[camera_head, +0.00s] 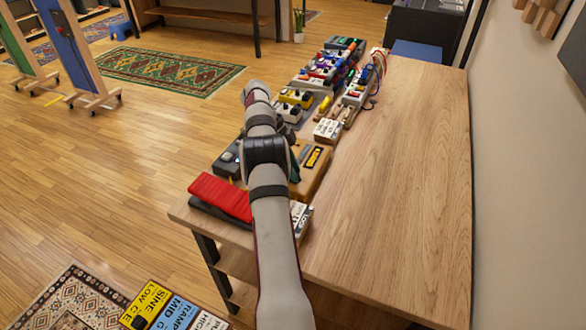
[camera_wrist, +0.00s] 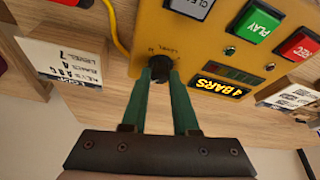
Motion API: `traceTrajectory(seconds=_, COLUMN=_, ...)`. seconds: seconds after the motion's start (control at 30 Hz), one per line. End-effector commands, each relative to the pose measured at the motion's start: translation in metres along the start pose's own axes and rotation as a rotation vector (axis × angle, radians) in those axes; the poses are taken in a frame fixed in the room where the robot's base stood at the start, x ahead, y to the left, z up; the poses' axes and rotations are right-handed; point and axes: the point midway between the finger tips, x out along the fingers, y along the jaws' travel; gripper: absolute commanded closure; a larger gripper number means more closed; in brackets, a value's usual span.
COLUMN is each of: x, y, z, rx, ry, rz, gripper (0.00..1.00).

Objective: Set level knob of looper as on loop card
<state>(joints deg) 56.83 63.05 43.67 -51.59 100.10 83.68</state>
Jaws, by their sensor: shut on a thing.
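The yellow looper (camera_wrist: 215,55) fills the upper middle of the wrist view, with its green PLAY button, red button and "4 BARS" display (camera_wrist: 222,88). Its black level knob (camera_wrist: 160,62) is near the left edge, with small marks around it. My gripper (camera_wrist: 160,74) has its green fingers shut on the knob, one on each side. The knob's pointer cannot be made out. A white card (camera_wrist: 62,62) left of the looper has a line that seems to read LEVEL 7. In the head view the looper (camera_head: 318,178) is partly behind my arm.
Another white card (camera_wrist: 290,95) stands right of the looper. In the head view, a red item (camera_head: 220,196) lies at the table's near left corner, and several pedals (camera_head: 325,75) line the left side. The wooden table (camera_head: 410,170) is clear on the right.

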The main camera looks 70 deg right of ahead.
Motion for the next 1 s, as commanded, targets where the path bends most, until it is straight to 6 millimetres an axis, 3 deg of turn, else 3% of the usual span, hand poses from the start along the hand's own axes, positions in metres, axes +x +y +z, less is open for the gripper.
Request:
traceTrajectory(seconds=0.4, x=0.0009, y=-0.0005, z=0.0016, rx=0.163, ry=-0.007, rz=0.071, gripper=1.00)
traceTrajectory(seconds=0.97, x=0.0011, y=-0.0002, z=0.0017, rx=0.187, ry=-0.008, rz=0.083, gripper=1.00)
traceTrajectory(seconds=1.0, x=0.0011, y=-0.0002, z=0.0016, rx=0.187, ry=-0.008, rz=0.082, gripper=0.69)
